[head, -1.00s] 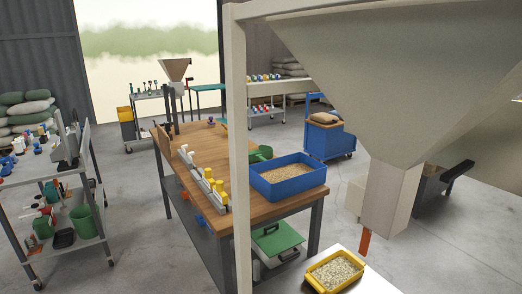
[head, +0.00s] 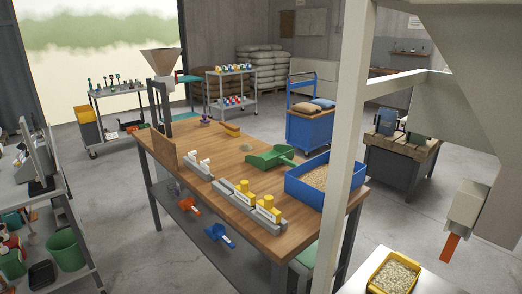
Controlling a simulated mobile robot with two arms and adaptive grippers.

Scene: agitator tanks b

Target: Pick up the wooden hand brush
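A small orange-brown thing (head: 232,130) lies near the far end of the wooden-topped workbench (head: 215,163). It looks like the wooden hand brush, but it is too small to be sure. It lies beyond the green scoop (head: 268,158), apart from it. Neither of my grippers shows in the head view.
A blue tray (head: 300,187) of grain stands at the bench's right. Grey holders with white and yellow items (head: 243,194) line its left edge. A pale post (head: 349,120) stands in front at right, with a yellow tray (head: 393,275) below. Concrete floor is open left of the bench.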

